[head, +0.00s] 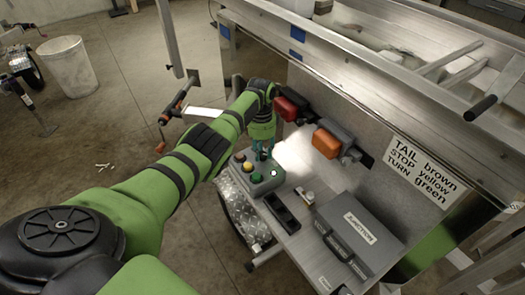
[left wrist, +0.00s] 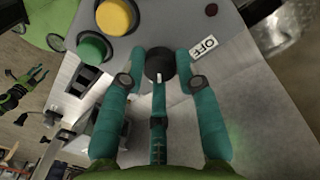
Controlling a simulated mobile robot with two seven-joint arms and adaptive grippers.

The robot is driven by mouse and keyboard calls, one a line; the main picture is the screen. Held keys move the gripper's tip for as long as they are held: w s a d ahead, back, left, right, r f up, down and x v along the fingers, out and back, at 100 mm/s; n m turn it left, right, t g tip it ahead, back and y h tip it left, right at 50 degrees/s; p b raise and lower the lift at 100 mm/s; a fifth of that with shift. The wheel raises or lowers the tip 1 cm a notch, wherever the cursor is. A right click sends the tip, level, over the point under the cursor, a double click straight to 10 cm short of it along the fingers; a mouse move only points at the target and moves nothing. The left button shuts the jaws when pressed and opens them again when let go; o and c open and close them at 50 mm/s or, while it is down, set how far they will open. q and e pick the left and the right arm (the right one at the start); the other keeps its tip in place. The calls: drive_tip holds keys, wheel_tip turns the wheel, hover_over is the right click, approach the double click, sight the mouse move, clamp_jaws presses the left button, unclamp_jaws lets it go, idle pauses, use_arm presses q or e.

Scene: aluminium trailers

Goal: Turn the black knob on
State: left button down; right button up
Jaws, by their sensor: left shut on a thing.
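The black knob (left wrist: 158,64) is on a grey control box (left wrist: 214,22), with a white OFF label (left wrist: 203,49) to its right in the left wrist view. My left gripper (left wrist: 164,56) has its teal fingers on both sides of the knob and is shut on it. In the head view my left gripper (head: 262,152) reaches down to the box (head: 262,187) from behind, and the knob is hidden by the fingers.
The box has a yellow button (left wrist: 116,16), a green button (left wrist: 93,50) and a lit lamp (head: 274,173). A grey case (head: 360,228) and a black tray (head: 282,212) lie to its right. Red (head: 289,105) and orange (head: 327,143) trailer lights are close to my left wrist.

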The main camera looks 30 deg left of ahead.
sight(261, 152)
use_arm(q)
drive_tip(key=shift+s+f, duration=0.2)
drive_tip(key=c, duration=0.9)
unclamp_jaws()
drive_tip(key=shift+w+r, duration=0.2)
drive_tip(key=shift+r, duration=0.1)
wheel_tip(261, 152, up, 12)
drive_tip(key=shift+w+a+f, duration=0.2)
drive_tip(key=shift+w+a, duration=0.05)
drive_tip(key=shift+a, duration=0.1)
